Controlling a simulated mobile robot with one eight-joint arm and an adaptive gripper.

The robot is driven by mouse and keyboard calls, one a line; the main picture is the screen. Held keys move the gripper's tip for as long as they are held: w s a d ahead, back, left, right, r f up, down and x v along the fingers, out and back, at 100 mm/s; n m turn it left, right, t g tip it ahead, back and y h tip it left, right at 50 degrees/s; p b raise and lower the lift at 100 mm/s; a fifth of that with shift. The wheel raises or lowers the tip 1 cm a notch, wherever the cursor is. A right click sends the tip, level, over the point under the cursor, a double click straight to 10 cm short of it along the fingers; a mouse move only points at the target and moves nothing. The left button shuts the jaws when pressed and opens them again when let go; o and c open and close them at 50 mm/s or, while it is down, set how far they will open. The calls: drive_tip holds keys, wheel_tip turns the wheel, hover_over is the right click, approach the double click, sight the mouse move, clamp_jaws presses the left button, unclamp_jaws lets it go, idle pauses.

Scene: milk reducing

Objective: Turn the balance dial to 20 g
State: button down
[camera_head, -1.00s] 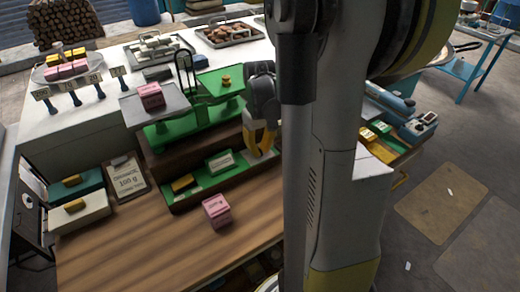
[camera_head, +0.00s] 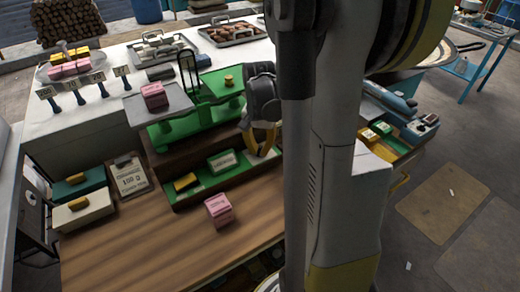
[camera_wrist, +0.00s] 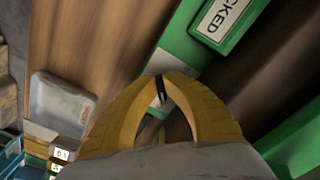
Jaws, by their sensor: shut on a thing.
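A green balance (camera_head: 187,126) stands on a wooden base on the counter. Its grey left pan (camera_head: 160,108) holds a pink block (camera_head: 154,95). Its green right side carries a small brass-coloured weight (camera_head: 229,81). My gripper (camera_head: 262,155) is low at the right end of the balance's base. In the wrist view, its yellow fingers (camera_wrist: 160,88) curve together around a small dark piece (camera_wrist: 162,97), beside green and brown surfaces. The fingers hide most of this piece. I cannot make out a dial face or its reading.
A green tray (camera_head: 206,184) in front of the balance holds a yellow block and a green labelled block (camera_head: 222,161). A pink block (camera_head: 219,210) stands on the wooden counter. The front counter is mostly clear.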

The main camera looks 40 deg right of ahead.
sight(259, 150)
drive_tip(key=shift+w+m, duration=0.1)
drive_tip(key=shift+m, duration=1)
drive_tip(key=c, duration=1.5)
unclamp_jaws()
wheel_tip(259, 150, up, 12)
